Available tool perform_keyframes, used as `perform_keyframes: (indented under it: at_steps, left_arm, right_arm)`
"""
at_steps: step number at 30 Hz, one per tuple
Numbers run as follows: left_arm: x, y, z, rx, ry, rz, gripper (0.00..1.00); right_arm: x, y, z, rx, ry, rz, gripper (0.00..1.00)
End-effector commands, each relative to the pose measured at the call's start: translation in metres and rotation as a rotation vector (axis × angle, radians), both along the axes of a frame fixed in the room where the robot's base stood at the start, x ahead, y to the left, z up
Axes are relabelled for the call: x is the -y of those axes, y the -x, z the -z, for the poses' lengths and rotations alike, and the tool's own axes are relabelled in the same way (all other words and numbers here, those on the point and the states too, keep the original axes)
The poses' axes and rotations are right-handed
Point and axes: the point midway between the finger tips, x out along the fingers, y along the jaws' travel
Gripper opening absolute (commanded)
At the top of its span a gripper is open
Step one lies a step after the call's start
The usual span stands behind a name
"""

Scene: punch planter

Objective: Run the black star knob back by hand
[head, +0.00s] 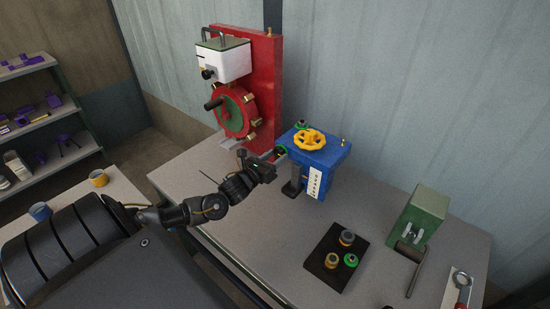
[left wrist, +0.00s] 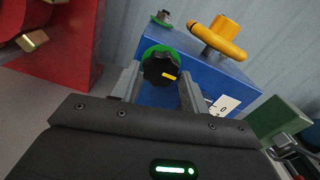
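The black star knob (left wrist: 161,66) has a yellow mark and sits in front of a green collar (left wrist: 148,49) on the side of the blue housing (left wrist: 213,75). In the head view the blue housing (head: 329,164) stands on the table, and the knob is small and partly hidden by my gripper. My left gripper (head: 275,157) is at that left side of the housing. In the left wrist view its two fingers (left wrist: 160,85) are apart, one on each side of the knob, with gaps showing. I cannot tell whether they touch it. My right gripper is not in view.
A yellow handwheel (head: 309,139) tops the housing. A red panel (head: 267,90) with a wheel stands behind left. A dark tray (head: 322,270) with several round parts, a green crank box (head: 421,215) and a wrench (head: 461,287) are right. The table between is clear.

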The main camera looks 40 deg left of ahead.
Motion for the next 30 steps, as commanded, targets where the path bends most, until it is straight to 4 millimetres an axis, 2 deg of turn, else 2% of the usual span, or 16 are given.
perform_keyframes:
  at_steps: [1,6,17,30]
  left_arm:
    - [0.000,0.000,0.000,0.000,0.000,0.000,0.38]
    - [0.000,0.000,0.000,0.000,0.000,0.000,0.18]
    - [0.000,0.000,-0.001,0.002,0.072,-0.001,0.18]
    - [0.001,0.000,-0.002,0.010,0.438,-0.002,0.18]
  right_arm:
    - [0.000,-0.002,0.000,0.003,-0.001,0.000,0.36]
    - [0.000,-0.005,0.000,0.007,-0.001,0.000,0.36]
    - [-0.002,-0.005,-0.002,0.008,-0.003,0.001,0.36]
    - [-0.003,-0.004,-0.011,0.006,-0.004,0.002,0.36]
